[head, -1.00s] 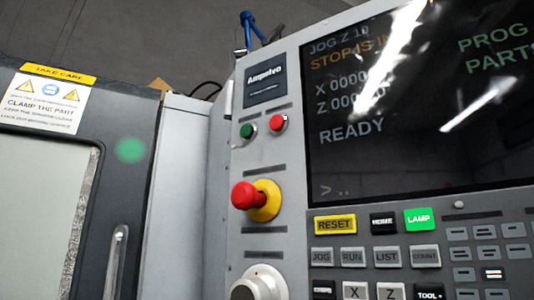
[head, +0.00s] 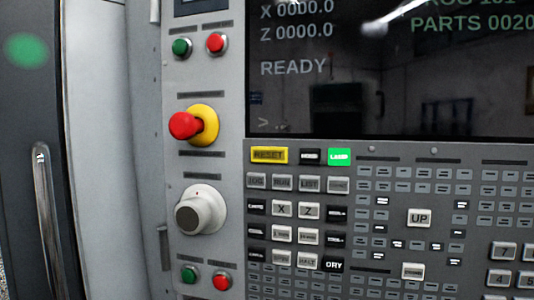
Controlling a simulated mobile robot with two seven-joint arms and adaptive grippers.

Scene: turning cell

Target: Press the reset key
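The reset key (head: 269,155) is a yellow key with dark lettering in the head view. It sits at the upper left of the key field, just below the dark screen (head: 390,75). A dark key (head: 309,156) and a green lit LAMP key (head: 339,157) are to its right. The screen reads READY, with X and Z at 0000.0. Nothing covers the reset key. Neither of my grippers is in view.
A red emergency-stop knob (head: 186,125) on a yellow collar sticks out left of the reset key. A grey rotary knob (head: 200,210) is below it. Green and red buttons sit above and below these. A door handle (head: 47,225) is at far left.

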